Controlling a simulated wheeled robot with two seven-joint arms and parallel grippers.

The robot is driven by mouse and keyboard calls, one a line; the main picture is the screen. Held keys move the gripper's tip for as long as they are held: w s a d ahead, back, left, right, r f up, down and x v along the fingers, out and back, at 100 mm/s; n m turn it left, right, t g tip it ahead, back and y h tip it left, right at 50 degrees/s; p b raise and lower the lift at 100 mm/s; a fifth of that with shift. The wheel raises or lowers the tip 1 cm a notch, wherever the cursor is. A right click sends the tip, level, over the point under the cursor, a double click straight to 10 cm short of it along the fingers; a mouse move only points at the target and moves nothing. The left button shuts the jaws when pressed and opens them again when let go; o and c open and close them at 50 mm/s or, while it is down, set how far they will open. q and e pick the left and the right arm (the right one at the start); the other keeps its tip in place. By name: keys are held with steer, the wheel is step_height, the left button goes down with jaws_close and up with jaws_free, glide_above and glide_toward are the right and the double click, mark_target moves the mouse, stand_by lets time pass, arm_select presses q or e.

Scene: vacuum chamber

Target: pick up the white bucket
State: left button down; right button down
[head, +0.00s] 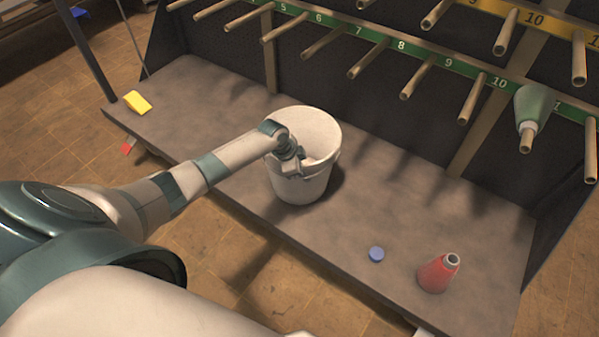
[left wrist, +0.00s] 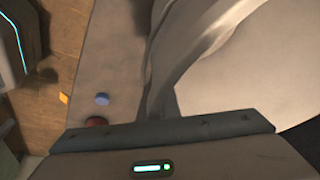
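The white bucket (head: 303,190) stands upright on the grey-brown shelf board, near its front edge. My left gripper (head: 297,166) is at the near side of the bucket, at its rim and upper wall. Its fingers are too small and partly hidden to tell whether they are open or closed on the rim. In the left wrist view the bucket (left wrist: 245,70) fills the right side, very close to the gripper body, with a curved rim or handle band crossing it. The fingertips do not show there. My right gripper is not in view.
The shelf board (head: 385,205) also holds a yellow block (head: 138,103), a blue cap (head: 376,254) and a red bottle (head: 438,273). Behind rises a dark panel with numbered rails and wooden pegs (head: 417,78). A green bottle (head: 534,106) hangs on one peg.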

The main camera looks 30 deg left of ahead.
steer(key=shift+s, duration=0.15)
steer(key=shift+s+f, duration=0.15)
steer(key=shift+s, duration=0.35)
arm_select(q)
steer(key=shift+r, duration=0.1)
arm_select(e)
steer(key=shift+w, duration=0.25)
